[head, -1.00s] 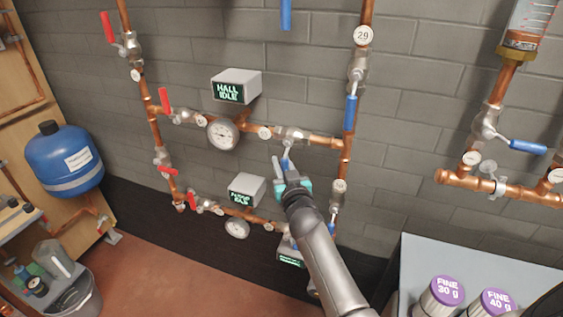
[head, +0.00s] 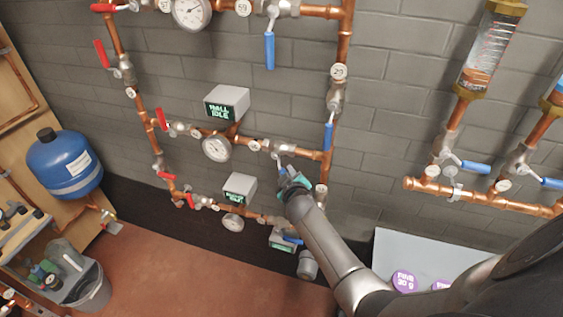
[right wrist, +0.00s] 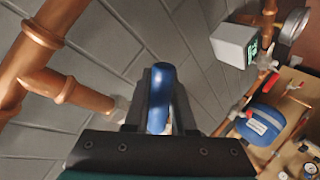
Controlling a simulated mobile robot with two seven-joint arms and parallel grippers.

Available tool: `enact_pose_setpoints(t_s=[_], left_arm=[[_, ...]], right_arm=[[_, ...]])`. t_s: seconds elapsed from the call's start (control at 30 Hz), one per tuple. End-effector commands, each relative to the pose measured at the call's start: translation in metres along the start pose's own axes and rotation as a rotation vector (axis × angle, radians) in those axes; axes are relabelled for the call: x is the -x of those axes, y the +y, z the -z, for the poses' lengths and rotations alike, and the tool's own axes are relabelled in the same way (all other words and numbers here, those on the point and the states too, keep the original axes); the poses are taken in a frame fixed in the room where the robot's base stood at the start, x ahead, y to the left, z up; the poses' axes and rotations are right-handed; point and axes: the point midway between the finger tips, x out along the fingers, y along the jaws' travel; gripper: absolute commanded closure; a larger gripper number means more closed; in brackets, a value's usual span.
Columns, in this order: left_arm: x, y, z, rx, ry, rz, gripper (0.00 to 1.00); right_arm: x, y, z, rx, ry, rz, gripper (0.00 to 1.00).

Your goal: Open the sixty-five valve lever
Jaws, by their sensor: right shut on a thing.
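My right gripper (head: 284,173) is at the valve (head: 278,147) near the right end of the middle copper branch. In the right wrist view the blue lever (right wrist: 160,95) stands between the dark fingers, and the gripper is shut on it. In the head view the gripper covers most of this lever. A round white tag (head: 255,146) sits on the pipe left of the valve, but its number is too small to read. My left gripper is out of view.
A grey display box (head: 227,102) and a gauge (head: 216,149) are left of the valve. A vertical pipe with a blue lever (head: 328,136) stands close to the right. A blue tank (head: 62,165) is far left. A grey bench (head: 390,245) is lower right.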

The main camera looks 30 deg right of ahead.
Motion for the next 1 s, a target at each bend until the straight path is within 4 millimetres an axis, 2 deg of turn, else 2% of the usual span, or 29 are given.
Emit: enact_pose_setpoints(t_s=[0.03, 0.1, 0.4, 0.7, 1.0], left_arm=[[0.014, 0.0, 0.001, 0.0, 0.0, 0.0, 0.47], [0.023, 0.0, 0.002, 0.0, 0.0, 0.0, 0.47], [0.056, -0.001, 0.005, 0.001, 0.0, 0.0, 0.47], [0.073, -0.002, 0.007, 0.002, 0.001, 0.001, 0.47], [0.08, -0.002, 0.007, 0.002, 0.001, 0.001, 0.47]], right_arm=[[0.004, 0.007, 0.002, 0.04, -0.03, 0.0, 1.0], [0.007, 0.011, 0.002, 0.096, -0.067, 0.0, 1.0], [0.017, 0.026, 0.001, 0.323, -0.218, -0.001, 1.0], [0.023, 0.036, 0.003, 0.49, -0.33, -0.002, 1.0], [0.026, 0.041, 0.004, 0.57, -0.383, -0.003, 1.0]])
